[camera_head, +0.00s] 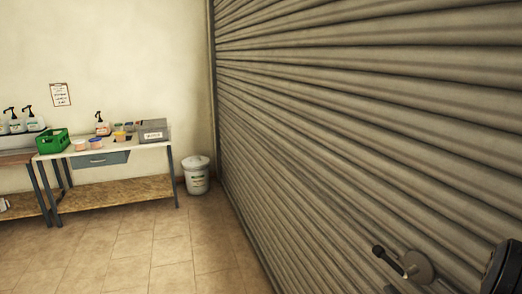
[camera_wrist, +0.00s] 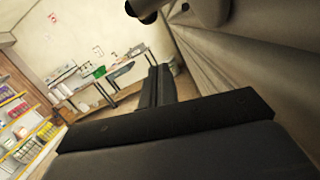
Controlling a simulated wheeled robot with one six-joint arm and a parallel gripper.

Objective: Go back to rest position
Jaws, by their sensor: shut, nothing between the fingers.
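My gripper (camera_wrist: 159,69) shows in the wrist view, its dark fingers together, with nothing between them. They point toward the far workbench. In the head view, a black part at the lower right edge seems to belong to my arm; the fingers are not clear there. A metal lever handle (camera_head: 412,266) with a black knob sits on the roller shutter (camera_head: 360,130). In the wrist view, a grey piece with a dark knob (camera_wrist: 141,12) at the top looks like this handle, apart from my fingers.
A workbench (camera_head: 120,149) with a green crate (camera_head: 52,141), a grey box (camera_head: 153,131) and several tubs stands at the far left. A white lidded drum (camera_head: 197,176) stands beside it. Shelves (camera_wrist: 22,120) show left in the wrist view. The tiled floor (camera_head: 150,250) is clear.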

